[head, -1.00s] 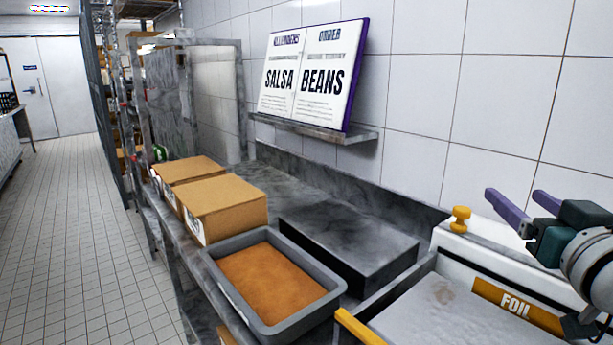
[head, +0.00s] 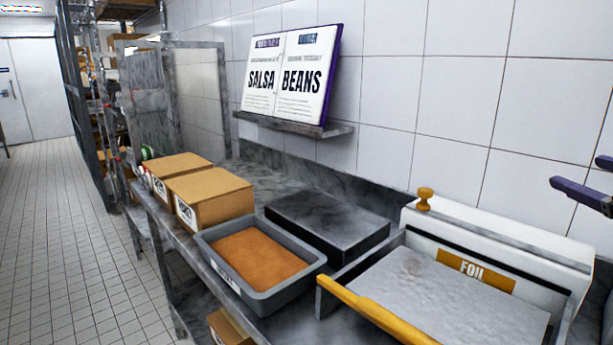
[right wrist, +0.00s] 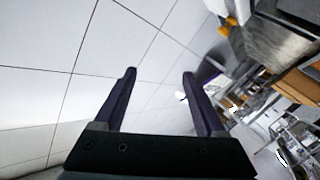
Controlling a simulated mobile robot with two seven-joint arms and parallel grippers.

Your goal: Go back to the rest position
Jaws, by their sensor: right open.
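My right gripper (head: 588,188) is at the right edge of the head view, above the white foil dispenser (head: 500,242). Its purple fingers are apart with nothing between them. In the right wrist view the two fingers of this gripper (right wrist: 160,75) are spread, with white wall tiles behind them. Most of the right arm is outside the head view. My left gripper does not show in either view.
The foil box has a yellow bar (head: 365,312) at its front. A grey tub (head: 222,270) of orange-brown food stands on the steel counter, beside cardboard boxes (head: 212,196) and a dark slab (head: 328,222). An open book (head: 290,75) rests on a wall shelf (head: 295,126).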

